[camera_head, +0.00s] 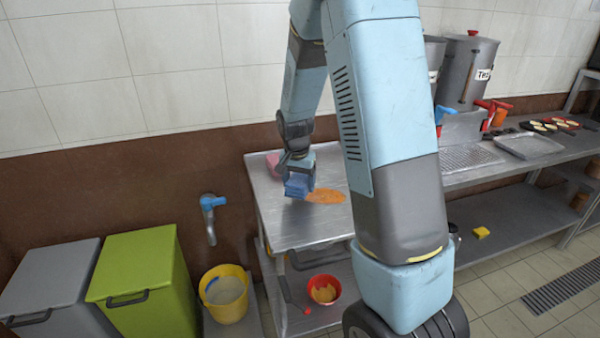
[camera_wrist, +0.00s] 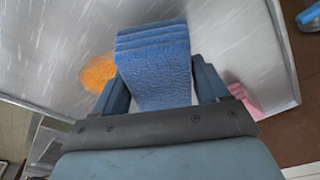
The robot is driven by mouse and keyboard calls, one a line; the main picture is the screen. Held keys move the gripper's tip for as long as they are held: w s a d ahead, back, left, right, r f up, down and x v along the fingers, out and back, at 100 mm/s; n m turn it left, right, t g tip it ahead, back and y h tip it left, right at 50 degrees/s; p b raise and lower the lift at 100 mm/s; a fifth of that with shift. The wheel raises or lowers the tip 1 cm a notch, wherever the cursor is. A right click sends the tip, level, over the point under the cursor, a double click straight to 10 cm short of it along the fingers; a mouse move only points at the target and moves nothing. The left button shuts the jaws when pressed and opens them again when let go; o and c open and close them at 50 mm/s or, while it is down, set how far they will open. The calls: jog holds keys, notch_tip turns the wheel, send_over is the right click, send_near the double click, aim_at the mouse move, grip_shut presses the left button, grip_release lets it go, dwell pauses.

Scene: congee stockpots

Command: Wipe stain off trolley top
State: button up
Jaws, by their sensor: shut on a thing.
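The trolley (camera_head: 312,228) has a bare metal top, which also fills much of the wrist view (camera_wrist: 50,45). An orange stain (camera_head: 325,196) lies on the top, just right of my gripper in the head view. In the wrist view the stain (camera_wrist: 97,72) is left of the cloth, partly hidden by it and my finger. My gripper (camera_head: 299,180) is shut on a folded blue cloth (camera_wrist: 155,65), which sticks out beyond the fingers. The cloth (camera_head: 297,187) is low over the trolley top beside the stain; I cannot tell whether it touches.
A pink thing (camera_head: 273,160) lies at the trolley's back edge, also in the wrist view (camera_wrist: 243,98). A red bowl (camera_head: 324,290) sits on the lower shelf. A yellow bucket (camera_head: 224,293) and green bin (camera_head: 145,278) stand left. A steel counter with stockpots (camera_head: 466,70) is right.

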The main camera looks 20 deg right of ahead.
jog(key=shift+r, duration=2.55)
jog(key=shift+s, duration=0.1)
